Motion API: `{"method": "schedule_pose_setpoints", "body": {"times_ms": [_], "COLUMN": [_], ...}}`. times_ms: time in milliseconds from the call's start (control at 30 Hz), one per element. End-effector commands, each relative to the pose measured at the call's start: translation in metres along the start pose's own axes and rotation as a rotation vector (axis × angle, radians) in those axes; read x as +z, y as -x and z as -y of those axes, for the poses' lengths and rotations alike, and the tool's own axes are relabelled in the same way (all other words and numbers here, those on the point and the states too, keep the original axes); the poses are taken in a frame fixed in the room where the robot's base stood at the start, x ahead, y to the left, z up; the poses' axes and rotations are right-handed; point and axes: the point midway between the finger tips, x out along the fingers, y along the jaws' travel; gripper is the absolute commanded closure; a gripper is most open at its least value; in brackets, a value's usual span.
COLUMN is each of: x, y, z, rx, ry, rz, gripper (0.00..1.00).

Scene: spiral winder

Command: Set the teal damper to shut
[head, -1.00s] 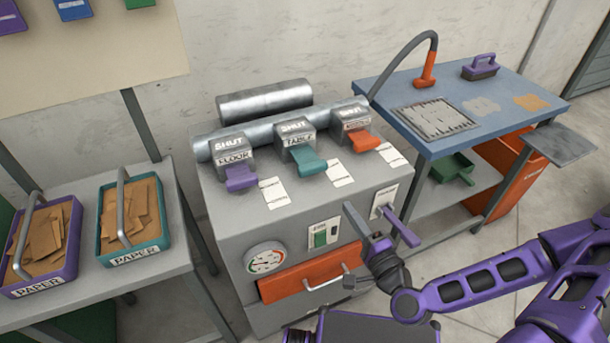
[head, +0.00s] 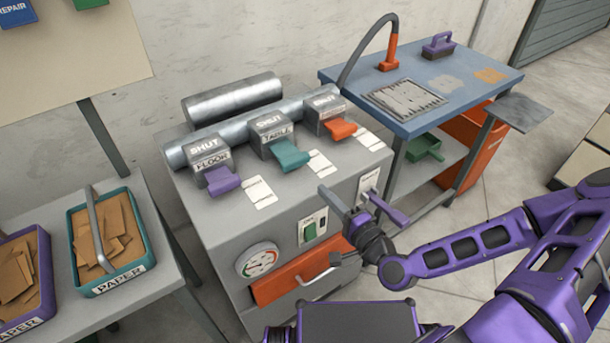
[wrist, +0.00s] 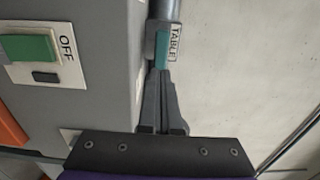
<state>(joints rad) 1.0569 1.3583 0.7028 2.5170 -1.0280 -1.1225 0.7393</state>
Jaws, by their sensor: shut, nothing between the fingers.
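The teal damper (head: 289,153) is a flap on the middle grey housing marked SHUT and TABLE, on top of the grey cabinet. Its flap sticks out toward the front and slopes down. Its end also shows in the wrist view (wrist: 162,48), beside the TABLE label and just beyond my fingertips. My gripper (head: 322,191) is shut and empty, with grey fingers, in front of the cabinet and below right of the teal flap. In the wrist view my closed fingers (wrist: 161,76) point at the teal part; I cannot tell whether they touch.
A purple damper (head: 222,180) is left of the teal one and an orange damper (head: 340,129) right. A purple lever (head: 386,209) on the cabinet's front is close to my gripper. Below are a green switch (head: 309,232), a gauge (head: 257,261) and an orange drawer (head: 290,280).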

Motion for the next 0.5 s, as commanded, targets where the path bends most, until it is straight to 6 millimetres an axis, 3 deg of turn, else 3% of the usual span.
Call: {"method": "schedule_pose_setpoints", "body": {"times_ms": [200, 500], "x": [0.001, 0.0], "y": [-0.048, -0.083], "z": [0.001, 0.001], "rx": [-0.002, 0.0], "ry": [0.0, 0.0], "rz": [0.002, 0.0], "gripper": [1.0, 1.0]}}
